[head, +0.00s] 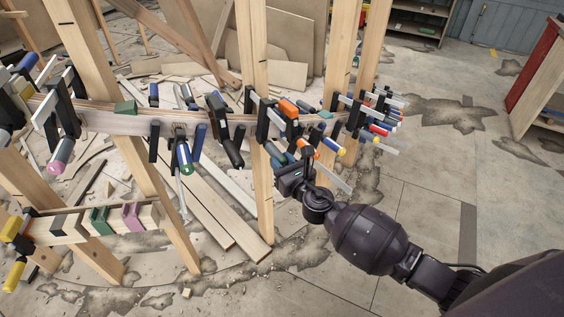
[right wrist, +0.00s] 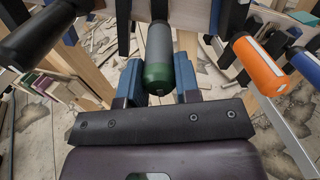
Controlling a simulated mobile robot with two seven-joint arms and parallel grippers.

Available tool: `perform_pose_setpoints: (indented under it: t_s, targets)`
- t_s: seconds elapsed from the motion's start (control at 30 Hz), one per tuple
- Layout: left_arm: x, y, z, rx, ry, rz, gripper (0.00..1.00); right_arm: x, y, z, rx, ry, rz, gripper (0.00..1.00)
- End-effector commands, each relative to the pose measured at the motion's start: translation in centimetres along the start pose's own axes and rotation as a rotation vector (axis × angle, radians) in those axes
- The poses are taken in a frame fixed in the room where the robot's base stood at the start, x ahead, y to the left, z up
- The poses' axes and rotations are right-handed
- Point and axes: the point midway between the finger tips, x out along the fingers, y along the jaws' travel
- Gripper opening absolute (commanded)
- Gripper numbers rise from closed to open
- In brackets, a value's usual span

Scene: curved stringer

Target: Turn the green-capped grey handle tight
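The green-capped grey handle (right wrist: 160,58) is in the upper middle of the right wrist view, its dark green end toward the camera. The blue fingers of my right gripper (right wrist: 160,80) stand one on each side of it, close against the green cap, with no clear gap. The right gripper (head: 279,158) also shows in the head view, reaching up-left among the clamps at the middle of the rail. There the held handle is mostly hidden by the gripper and other clamps. My left gripper is not in view.
A wooden rail (head: 140,124) carries several clamps. In the right wrist view a black handle (right wrist: 40,38) is left of the held one and an orange handle (right wrist: 262,66) right of it. Wooden posts (head: 252,70) stand close by.

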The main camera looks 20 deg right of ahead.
Motion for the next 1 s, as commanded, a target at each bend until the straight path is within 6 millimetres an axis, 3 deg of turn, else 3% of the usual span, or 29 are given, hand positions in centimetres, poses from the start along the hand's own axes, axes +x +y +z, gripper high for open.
perform_pose_setpoints:
  t_s: [0.03, 0.1, 0.47, 1.0]
  targets:
    - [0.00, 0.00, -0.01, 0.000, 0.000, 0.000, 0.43, -0.01, 0.01, -0.01, 0.000, 0.000, 0.000, 0.16]
    - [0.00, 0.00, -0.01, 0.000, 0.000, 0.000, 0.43, -0.02, 0.01, -0.01, 0.000, 0.000, 0.000, 0.07]
    - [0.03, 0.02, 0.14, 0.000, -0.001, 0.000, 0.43, -0.04, 0.06, -0.07, 0.064, 0.001, 0.001, 0.07]
    - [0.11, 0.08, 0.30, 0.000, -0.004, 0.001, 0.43, -0.04, 0.18, -0.06, 0.511, 0.001, -0.001, 0.07]
